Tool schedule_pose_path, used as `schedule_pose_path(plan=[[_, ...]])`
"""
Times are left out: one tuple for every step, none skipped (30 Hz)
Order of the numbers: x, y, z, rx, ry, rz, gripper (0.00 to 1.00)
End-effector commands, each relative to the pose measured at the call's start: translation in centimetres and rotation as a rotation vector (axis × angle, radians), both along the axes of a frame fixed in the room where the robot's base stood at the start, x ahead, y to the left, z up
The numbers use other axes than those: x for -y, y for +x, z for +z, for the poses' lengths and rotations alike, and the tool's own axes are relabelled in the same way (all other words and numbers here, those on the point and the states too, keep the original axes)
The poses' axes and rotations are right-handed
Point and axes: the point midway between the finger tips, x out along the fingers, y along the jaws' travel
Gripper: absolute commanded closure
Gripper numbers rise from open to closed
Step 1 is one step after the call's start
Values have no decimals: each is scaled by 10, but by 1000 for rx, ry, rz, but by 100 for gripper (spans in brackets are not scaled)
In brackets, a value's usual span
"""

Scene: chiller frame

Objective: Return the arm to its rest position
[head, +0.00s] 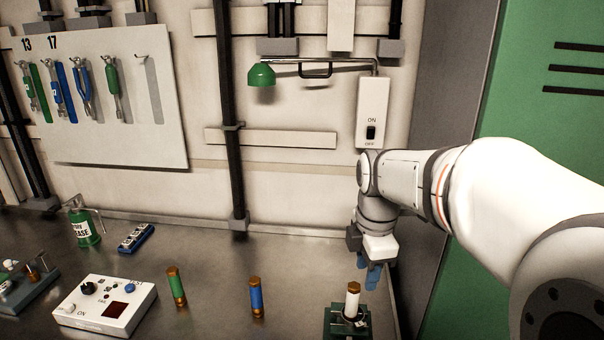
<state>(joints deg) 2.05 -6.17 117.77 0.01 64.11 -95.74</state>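My arm reaches in from the right edge of the head view. My gripper (368,272) points down at its end, in front of the back wall and above the right part of the bench. Its blue fingertips show close to each other, and I cannot tell whether there is a gap between them. I see nothing held in it. A white cylinder with a copper top (352,300) stands upright in a dark green holder (334,322), below and slightly left of the gripper. The two look apart.
Green (177,287) and blue (256,296) cylinders stand on the bench (215,265). A control box (105,305), blue block (137,238) and grease can (84,226) are left. A switch box (372,105) with a green lamp (261,75) and a tool board (110,140) hang behind. A green cabinet (540,120) stands right.

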Motion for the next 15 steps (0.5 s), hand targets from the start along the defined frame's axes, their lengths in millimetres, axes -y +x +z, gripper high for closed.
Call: schedule_pose_path(plan=[[-1,-8,0,11,5,-72,61],[-1,-13,0,18,9,-127,61],[-2,-20,0,30,17,-208,61],[-3,-25,-1,38,25,-274,61],[-4,-31,-1,46,32,-340,61],[-4,-38,-3,58,43,-431,61],[-5,-44,-4,67,52,-499,61],[-6,-49,-5,74,61,-567,61],[-6,-56,-7,86,76,-657,61],[-7,-62,-8,94,86,-724,61],[-7,-67,-9,101,98,-792,61],[-8,-75,-12,110,115,-881,61],[-8,-80,-13,117,127,-948,61],[-9,-85,-15,124,140,-1015,61],[-9,-92,-18,131,159,-1101,61]])
